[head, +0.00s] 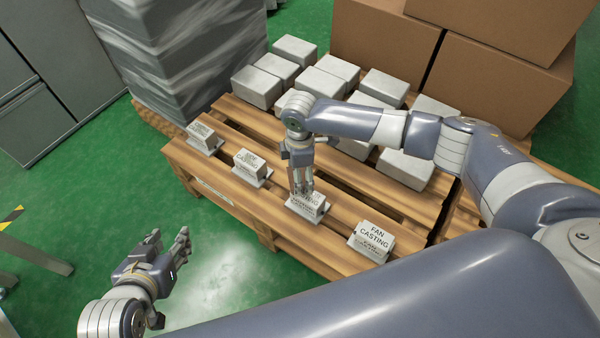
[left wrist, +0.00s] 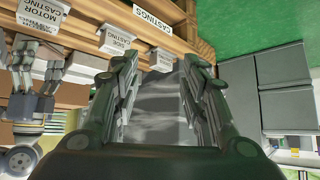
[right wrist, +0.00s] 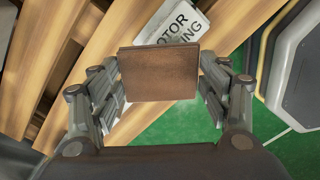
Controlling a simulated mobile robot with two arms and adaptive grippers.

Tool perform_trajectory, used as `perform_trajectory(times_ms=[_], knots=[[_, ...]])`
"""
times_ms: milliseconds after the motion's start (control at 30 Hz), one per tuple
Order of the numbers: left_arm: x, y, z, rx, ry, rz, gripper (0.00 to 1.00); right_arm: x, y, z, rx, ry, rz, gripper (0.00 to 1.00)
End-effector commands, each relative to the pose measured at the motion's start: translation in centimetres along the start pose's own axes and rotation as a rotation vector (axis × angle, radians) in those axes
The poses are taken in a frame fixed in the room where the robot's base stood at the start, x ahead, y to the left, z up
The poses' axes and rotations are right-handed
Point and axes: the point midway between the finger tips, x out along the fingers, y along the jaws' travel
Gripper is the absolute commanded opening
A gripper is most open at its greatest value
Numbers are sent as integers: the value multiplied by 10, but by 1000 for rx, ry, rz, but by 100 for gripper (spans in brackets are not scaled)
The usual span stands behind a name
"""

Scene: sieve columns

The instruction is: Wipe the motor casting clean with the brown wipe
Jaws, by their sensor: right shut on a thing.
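The motor casting (head: 309,211) is a small pale grey labelled block near the front edge of the wooden pallet, third from the left in its row. My right gripper (head: 302,190) points down right over it. In the right wrist view the gripper (right wrist: 160,95) is shut on the brown wipe (right wrist: 158,74), a flat square. The motor casting's lettered top (right wrist: 182,22) shows just beyond the wipe, partly hidden by it. I cannot tell whether wipe and casting touch. My left gripper (head: 168,252) is open and empty, low over the floor left of the pallet; its fingers stand apart in the left wrist view (left wrist: 158,90).
The fan casting (head: 373,238) stands to the right, and two other labelled castings (head: 250,165) (head: 203,138) to the left. Several plain grey blocks (head: 256,88) fill the pallet's back. Cardboard boxes (head: 505,60) and a wrapped stack (head: 180,55) stand behind. Green floor is free at left.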

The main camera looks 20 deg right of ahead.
Motion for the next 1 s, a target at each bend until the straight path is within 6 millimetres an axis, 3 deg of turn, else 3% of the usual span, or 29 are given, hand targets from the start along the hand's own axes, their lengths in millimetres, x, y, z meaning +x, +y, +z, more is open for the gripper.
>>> perform_trajectory(times_ms=[500,1000], knots=[[3,8,-61,3,287,17,40,10,0,0,0,0,0,51],[-14,16,-119,3,581,35,40,20,0,0,1,0,0,51]])
